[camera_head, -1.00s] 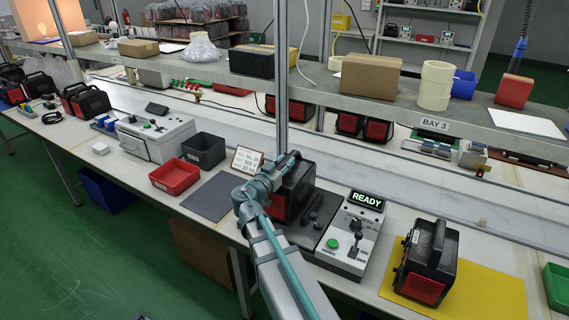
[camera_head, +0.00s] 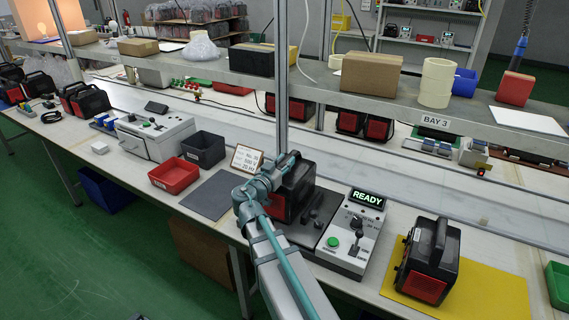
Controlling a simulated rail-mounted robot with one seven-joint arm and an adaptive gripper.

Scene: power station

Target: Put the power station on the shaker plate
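A black power station with a red front face (camera_head: 279,207) stands at the dark shaker plate (camera_head: 319,224), at its back left side. My arm comes up from the bottom of the view and partly covers it. My gripper (camera_head: 286,166) is at the upper left of this power station, by its top. The fingers are small and overlap the dark body, so I cannot tell whether they are shut on it. Whether the base rests fully on the plate is hidden. A second black and red power station (camera_head: 432,262) stands on a yellow mat (camera_head: 482,298) at the right.
A control box (camera_head: 350,238) with a lit READY display, green button and lever stands right of the plate. Left are a bare grey mat (camera_head: 212,195), a red bin (camera_head: 174,176), a dark bin (camera_head: 204,150) and a small sign (camera_head: 247,158). A post (camera_head: 283,75) and loaded shelf (camera_head: 330,92) rise behind.

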